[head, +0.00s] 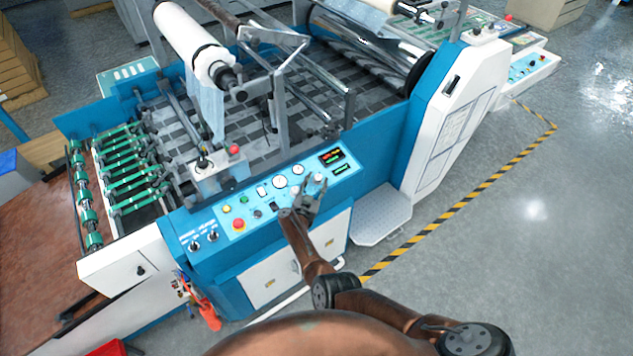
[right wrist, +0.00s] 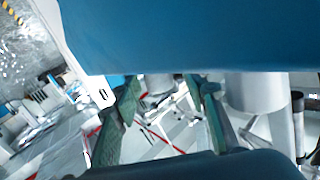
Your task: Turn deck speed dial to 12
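The blue control panel (head: 262,200) on the machine's near side carries several buttons, round white dials and small displays. One round white dial (head: 281,182) and another (head: 298,169) sit left of and above my right gripper (head: 312,190), and a pale knob lies by its fingertips. The labels are too small to read, so I cannot tell which is the deck speed dial. In the right wrist view, the two dark green fingers (right wrist: 163,95) stand apart with no object seen between them. Contact with the knob cannot be made out. My left gripper is not in view.
A red-lit display (head: 331,156) and a green one (head: 342,169) are right of the dials. A red stop button (head: 239,224) is at lower left. A white roll (head: 193,42) hangs above the deck. A grey step plate (head: 382,218) stands to the right.

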